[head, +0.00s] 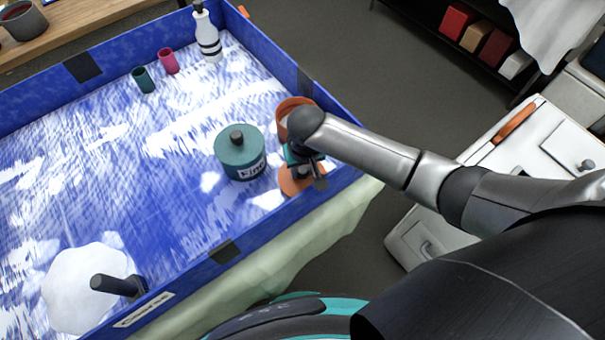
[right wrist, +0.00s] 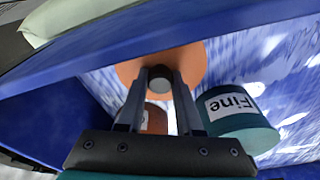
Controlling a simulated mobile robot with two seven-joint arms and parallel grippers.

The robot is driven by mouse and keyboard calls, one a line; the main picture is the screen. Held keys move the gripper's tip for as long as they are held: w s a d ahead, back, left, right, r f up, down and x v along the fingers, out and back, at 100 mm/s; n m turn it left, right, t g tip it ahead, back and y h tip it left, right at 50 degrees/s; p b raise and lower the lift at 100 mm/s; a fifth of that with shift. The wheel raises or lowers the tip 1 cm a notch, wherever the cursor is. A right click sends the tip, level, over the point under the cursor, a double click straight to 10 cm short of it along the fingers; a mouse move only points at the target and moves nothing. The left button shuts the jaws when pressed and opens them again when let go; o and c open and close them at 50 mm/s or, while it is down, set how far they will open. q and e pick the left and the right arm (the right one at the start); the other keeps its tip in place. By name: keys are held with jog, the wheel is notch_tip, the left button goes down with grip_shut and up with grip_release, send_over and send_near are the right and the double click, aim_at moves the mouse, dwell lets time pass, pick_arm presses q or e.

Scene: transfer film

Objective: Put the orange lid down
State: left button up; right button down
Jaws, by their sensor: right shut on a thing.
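The orange lid (head: 291,184) is a flat disc with a dark knob, near the right corner of the blue-walled tray (head: 318,188). My right gripper (head: 306,170) is shut on the lid's knob. In the right wrist view the fingers (right wrist: 160,85) close on the dark round knob, with the orange disc (right wrist: 190,62) behind it. I cannot tell whether the lid touches the tray floor. An open orange pot (head: 284,110) stands just beyond the gripper, partly hidden by my arm. My left gripper is not in view.
A lidded teal pot (head: 240,158) labelled "Fine" stands left of the lid. Teal (head: 144,80) and pink (head: 168,60) cups and a white bottle (head: 207,35) stand at the far side. The tray's middle is clear.

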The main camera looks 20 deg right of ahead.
aim_at(304, 182)
jog(key=shift+f, duration=1.05)
jog(key=shift+f, duration=0.1)
jog(key=c, duration=0.6)
grip_release()
jog(key=shift+o, duration=0.2)
notch_tip(304, 182, up, 12)
jog(key=s+p, duration=0.1)
jog(key=p, duration=0.2)
jog(key=shift+s+p, duration=0.3)
jog(key=shift+s, duration=0.1)
